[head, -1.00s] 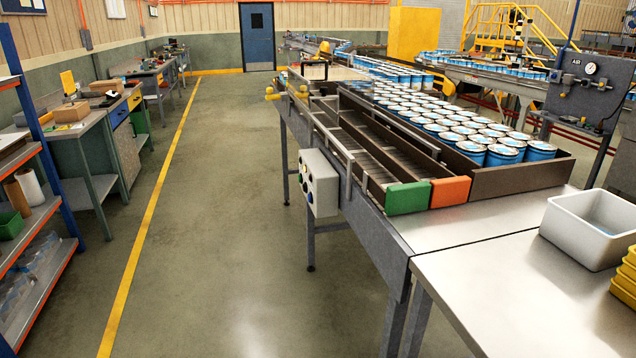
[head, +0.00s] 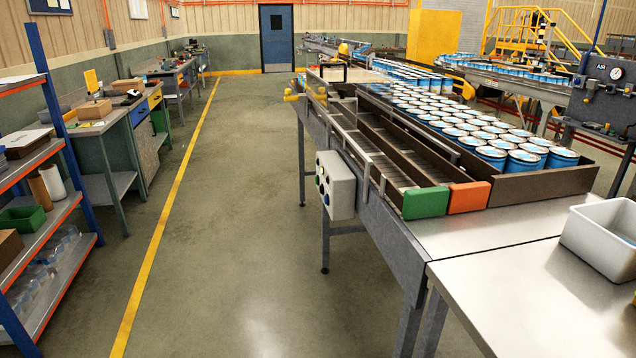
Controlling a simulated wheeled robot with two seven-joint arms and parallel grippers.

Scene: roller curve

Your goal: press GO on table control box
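The control box (head: 338,186) is a light grey box fixed to the left side of the conveyor table (head: 392,232). Small round buttons (head: 321,180) show on its left-hand face, seen at a steep angle; at least one looks blue and one dark. I cannot read any label, so I cannot tell which is GO. Neither of my grippers is in the head view.
Open floor (head: 230,240) lies left of the table, with a yellow line (head: 165,220) along it. A shelf rack (head: 45,220) stands at the left. Blue cans (head: 490,155) fill the table's right side. A white bin (head: 600,238) sits at the front right.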

